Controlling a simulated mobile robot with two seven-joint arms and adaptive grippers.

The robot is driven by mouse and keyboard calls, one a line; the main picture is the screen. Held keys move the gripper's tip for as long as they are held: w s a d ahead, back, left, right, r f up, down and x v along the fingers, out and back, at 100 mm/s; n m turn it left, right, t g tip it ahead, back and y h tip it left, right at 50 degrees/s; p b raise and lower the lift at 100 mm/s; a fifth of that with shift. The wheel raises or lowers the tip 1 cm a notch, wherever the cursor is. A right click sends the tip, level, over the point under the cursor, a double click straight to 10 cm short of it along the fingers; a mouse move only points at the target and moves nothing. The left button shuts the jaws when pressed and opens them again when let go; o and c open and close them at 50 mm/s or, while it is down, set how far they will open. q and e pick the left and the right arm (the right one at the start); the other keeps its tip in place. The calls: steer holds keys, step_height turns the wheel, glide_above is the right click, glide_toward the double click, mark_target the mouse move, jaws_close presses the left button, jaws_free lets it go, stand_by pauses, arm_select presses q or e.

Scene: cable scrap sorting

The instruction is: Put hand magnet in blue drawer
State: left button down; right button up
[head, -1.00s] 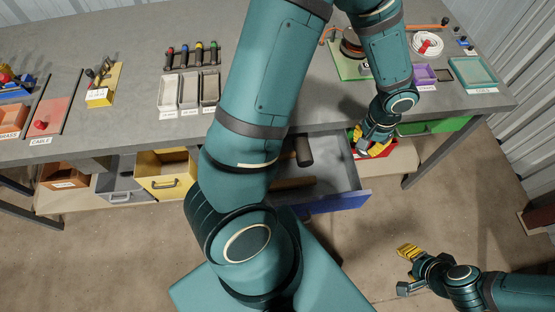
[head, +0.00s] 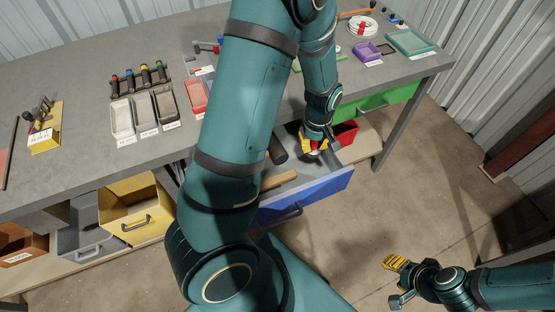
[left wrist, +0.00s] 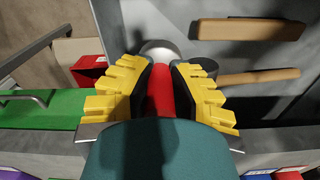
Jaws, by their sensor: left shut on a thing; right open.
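The blue drawer (head: 315,200) stands pulled out under the bench in the head view, open at the top. My left gripper (head: 315,149) is over its right part. In the left wrist view, my left gripper (left wrist: 167,88) is shut on the red handle of the hand magnet (left wrist: 160,88). The magnet's round silver end shows beyond the fingers, above the grey drawer interior. I cannot tell whether the magnet touches the drawer. A wooden-handled tool (left wrist: 258,76) and a wooden block-shaped piece (left wrist: 248,30) lie in the drawer. My right gripper (head: 395,281) is open and empty over the floor.
A red drawer (head: 343,134) and a green drawer (head: 375,103) are right of the blue one. A yellow drawer (head: 135,212) and a grey drawer (head: 85,240) stand open at left. Trays and tools cover parts of the bench top (head: 90,75).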

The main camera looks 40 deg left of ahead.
mark_target(309, 169)
arm_select(q)
step_height(309, 169, down, 10)
steer(key=b, duration=0.2)
steer(key=shift+b, duration=0.4)
steer(key=shift+f, duration=0.15)
steer(key=c, duration=0.9)
jaws_free()
steer(key=shift+c, duration=0.2)
steer(key=shift+r, duration=0.3)
step_height(309, 169, up, 12)
steer(key=p, duration=0.3)
steer(key=shift+f, duration=0.1)
